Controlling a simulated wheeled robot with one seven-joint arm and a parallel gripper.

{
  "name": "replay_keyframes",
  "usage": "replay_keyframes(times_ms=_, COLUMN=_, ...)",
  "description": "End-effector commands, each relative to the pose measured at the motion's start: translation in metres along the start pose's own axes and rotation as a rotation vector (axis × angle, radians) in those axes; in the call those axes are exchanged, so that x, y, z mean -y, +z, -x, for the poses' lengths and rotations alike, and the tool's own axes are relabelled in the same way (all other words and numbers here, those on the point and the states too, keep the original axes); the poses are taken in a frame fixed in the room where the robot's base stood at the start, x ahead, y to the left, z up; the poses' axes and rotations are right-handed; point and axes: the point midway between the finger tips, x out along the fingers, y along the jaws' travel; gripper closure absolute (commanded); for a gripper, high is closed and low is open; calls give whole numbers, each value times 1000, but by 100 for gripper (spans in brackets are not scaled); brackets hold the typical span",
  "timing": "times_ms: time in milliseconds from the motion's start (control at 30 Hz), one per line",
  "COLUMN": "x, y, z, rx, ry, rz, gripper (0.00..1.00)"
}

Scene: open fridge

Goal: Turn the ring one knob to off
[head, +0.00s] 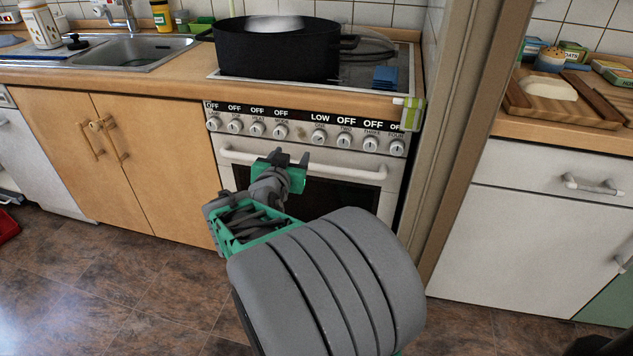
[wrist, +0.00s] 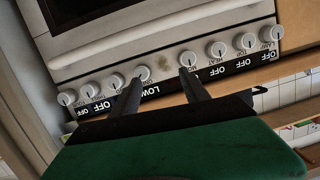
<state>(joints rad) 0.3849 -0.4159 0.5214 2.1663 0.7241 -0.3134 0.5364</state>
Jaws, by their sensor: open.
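The ring one knob (head: 318,136) is a round white dial on the stove's front panel, under the label LOW. The other knobs carry OFF labels. My gripper (head: 287,157) is in front of the oven, below and left of this knob in the head view. In the wrist view, which is upside down, my gripper (wrist: 159,76) has its two dark fingers apart with nothing held. There the ring one knob (wrist: 142,73) appears just beyond the left fingertip, toward the inside of the gap. I cannot tell whether they touch.
The oven handle (head: 300,166) runs across below the knobs. A large black pot (head: 277,50) stands on the hob. A green-and-white object (head: 411,114) hangs at the panel's right end. A door frame (head: 455,130) stands right of the stove.

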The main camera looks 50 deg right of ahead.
Motion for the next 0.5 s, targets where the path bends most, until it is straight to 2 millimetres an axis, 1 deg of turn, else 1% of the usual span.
replay_keyframes(times_ms=33, x=-17, y=24, z=-16, rx=-67, ry=26, rz=-7, gripper=47)
replay_keyframes(times_ms=100, x=-31, y=20, z=-25, rx=-151, ry=47, rz=-14, gripper=47)
replay_keyframes(times_ms=200, x=-41, y=14, z=-29, rx=-218, ry=57, rz=-15, gripper=47)
replay_keyframes(times_ms=267, x=-43, y=9, z=-32, rx=-232, ry=60, rz=-15, gripper=47)
replay_keyframes(times_ms=367, x=-44, y=3, z=-44, rx=-235, ry=61, rz=-14, gripper=47)
replay_keyframes(times_ms=500, x=-46, y=-2, z=-71, rx=-233, ry=62, rz=-15, gripper=47)
